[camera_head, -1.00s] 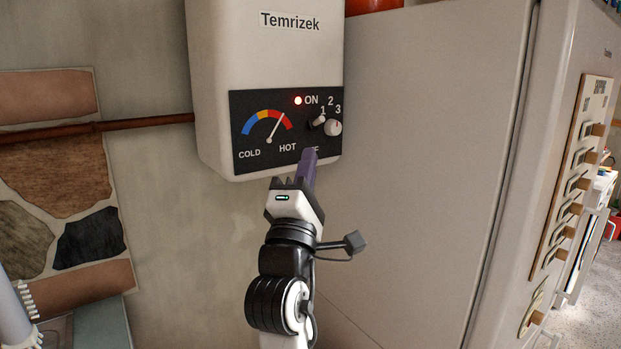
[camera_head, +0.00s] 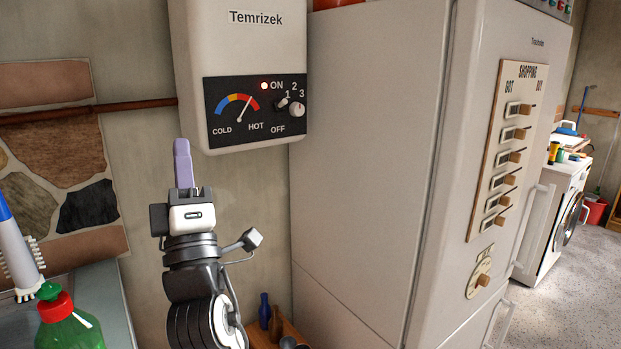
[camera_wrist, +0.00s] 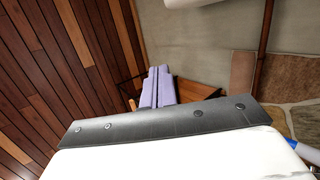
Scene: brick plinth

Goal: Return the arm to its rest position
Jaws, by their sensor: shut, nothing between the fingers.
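My gripper (camera_head: 182,160) points upward at the left of the head view, in front of the wall and left of the water heater. Its purple fingers are shut together with nothing between them; the wrist view also shows the closed fingers (camera_wrist: 157,88). My gripper is apart from the white Temrizek heater (camera_head: 240,60). The heater's black panel (camera_head: 256,108) has a lit red lamp by ON, a gauge needle on the red side, and a knob (camera_head: 297,109) with marks 1, 2, 3 and OFF.
A tall fridge (camera_head: 380,150) with a wooden shopping board (camera_head: 505,150) stands right of the heater. A green bottle (camera_head: 70,325) and a white brush (camera_head: 17,250) are at the lower left. Small bottles (camera_head: 265,311) stand low behind my arm. Open floor (camera_head: 560,315) lies at the right.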

